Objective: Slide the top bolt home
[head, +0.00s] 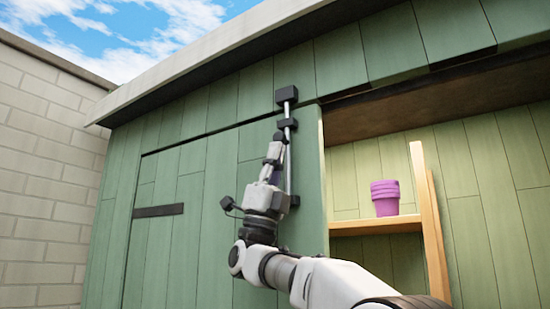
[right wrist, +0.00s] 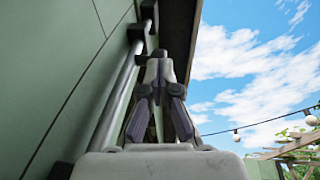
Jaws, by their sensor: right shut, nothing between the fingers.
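The top bolt is a silver upright rod (head: 287,160) on the green door (head: 223,180). It runs through a black guide (head: 287,125) and its upper end reaches the black block (head: 287,93) on the frame above the door. How far it enters that block is hidden. My right gripper (head: 275,152) is shut and empty, pointing up, just left of the rod below the guide. In the right wrist view its fingers (right wrist: 160,66) meet beside the rod (right wrist: 118,92). I cannot tell whether the fingertips touch the bolt. My left gripper is out of view.
An open bay on the right has a wooden shelf (head: 375,226) with purple pots (head: 385,198) and a leaning wooden board (head: 428,215). The roof edge (head: 215,50) overhangs the door. A brick wall (head: 45,180) stands at the left.

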